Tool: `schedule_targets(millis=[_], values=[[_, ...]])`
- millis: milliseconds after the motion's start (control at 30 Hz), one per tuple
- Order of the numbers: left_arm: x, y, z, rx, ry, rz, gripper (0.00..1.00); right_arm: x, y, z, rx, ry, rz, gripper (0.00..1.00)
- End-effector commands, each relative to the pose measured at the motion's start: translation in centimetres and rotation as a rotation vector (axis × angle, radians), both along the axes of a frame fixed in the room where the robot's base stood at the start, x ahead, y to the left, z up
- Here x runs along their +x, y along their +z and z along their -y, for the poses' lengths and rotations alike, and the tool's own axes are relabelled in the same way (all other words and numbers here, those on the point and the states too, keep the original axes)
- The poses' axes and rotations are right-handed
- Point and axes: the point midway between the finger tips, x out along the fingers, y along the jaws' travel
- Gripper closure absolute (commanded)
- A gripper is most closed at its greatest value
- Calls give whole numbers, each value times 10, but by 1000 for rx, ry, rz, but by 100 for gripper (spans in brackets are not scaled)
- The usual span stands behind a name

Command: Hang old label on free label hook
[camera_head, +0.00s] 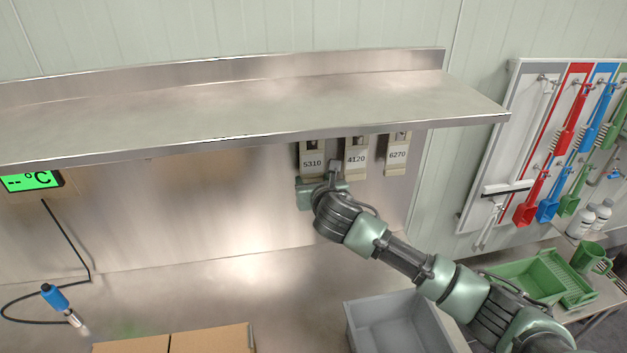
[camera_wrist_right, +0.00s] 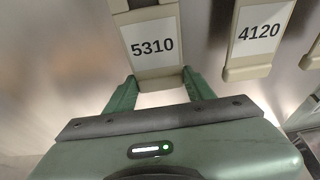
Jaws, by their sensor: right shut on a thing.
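A beige label holder with a white card marked 5310 (camera_head: 312,163) is under the front edge of the steel shelf. It is upright, at the left of a row with labels 4120 (camera_head: 356,159) and 6270 (camera_head: 397,155). My right gripper (camera_head: 318,182) is shut on the lower end of label 5310. In the right wrist view, its green fingers (camera_wrist_right: 159,80) flank the bottom of label 5310 (camera_wrist_right: 152,46), with label 4120 (camera_wrist_right: 259,32) to the right. The hooks are not clearly seen, so I cannot tell whether 5310 hangs on one. My left gripper is out of view.
The steel shelf (camera_head: 230,108) overhangs the labels. Below are cardboard boxes (camera_head: 208,340), a grey bin (camera_head: 395,325) and a green crate (camera_head: 530,275). A blue-handled probe (camera_head: 55,297) on a cable is at left. A tool board (camera_head: 500,150) is at right.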

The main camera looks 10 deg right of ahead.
Motion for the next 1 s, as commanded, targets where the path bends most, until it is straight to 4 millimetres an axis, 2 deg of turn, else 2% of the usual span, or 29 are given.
schedule_targets(millis=[167, 200, 267, 667, 767, 1000], values=[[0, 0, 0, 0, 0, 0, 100, 0, -1, 0, -1, -1, -1, 100], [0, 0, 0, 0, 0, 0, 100, 0, -1, 0, -1, -1, -1, 35], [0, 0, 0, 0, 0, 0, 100, 0, -1, 0, -1, -1, -1, 21], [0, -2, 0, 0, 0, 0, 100, -4, 0, 0, -1, -1, 0, 21], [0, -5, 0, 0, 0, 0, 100, -12, 3, 0, -1, 1, 1, 21], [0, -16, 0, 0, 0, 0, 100, -47, 15, 0, -2, 2, 1, 21]])
